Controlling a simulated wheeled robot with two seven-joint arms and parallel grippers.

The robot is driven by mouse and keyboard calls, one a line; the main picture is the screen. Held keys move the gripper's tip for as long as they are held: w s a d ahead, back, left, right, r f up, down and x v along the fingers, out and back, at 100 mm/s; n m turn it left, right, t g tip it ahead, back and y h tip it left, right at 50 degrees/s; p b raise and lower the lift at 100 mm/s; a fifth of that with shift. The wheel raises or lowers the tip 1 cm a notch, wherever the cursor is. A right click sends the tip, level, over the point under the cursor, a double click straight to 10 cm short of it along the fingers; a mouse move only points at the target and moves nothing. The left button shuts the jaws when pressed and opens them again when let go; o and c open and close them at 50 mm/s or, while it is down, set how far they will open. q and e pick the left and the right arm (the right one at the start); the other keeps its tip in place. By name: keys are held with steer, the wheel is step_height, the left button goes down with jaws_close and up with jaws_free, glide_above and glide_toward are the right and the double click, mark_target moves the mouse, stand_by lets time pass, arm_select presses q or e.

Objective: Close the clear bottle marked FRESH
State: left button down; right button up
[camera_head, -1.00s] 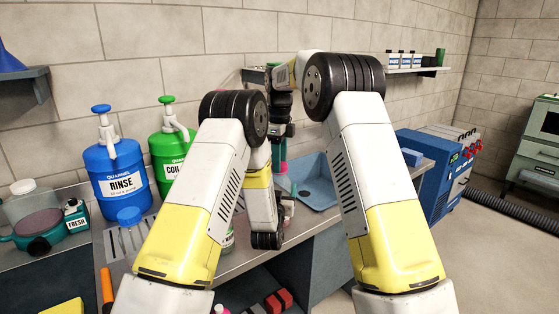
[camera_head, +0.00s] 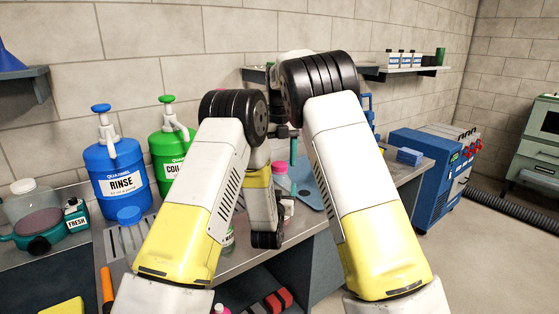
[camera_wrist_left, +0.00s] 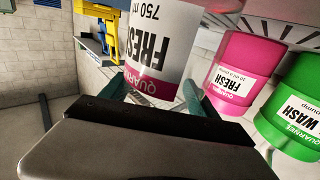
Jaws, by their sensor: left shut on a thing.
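The clear bottle marked FRESH (camera_wrist_left: 152,45) shows upside down in the left wrist view, with a white label and pink band. My left gripper (camera_wrist_left: 153,95) is shut on it, its teal fingers either side. In the head view, a pink top (camera_head: 280,168) shows between my arms, over a pinkish body; it seems to be this bottle. My left gripper is hidden behind its arm there. My right gripper (camera_head: 293,152) shows only as a teal finger just right of the pink top; its opening is unclear. Whether the cap is seated cannot be seen.
A blue RINSE jug (camera_head: 121,180) and a green jug (camera_head: 168,150) stand at the back left. A teal item marked FRESH (camera_head: 76,219) is further left. A blue tray (camera_head: 309,191) lies right of the bottle. A pink FRESH container (camera_wrist_left: 232,75) and green WASH container (camera_wrist_left: 292,105) show beside the bottle.

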steer(key=shift+r, duration=2.2)
steer(key=shift+c, duration=0.5)
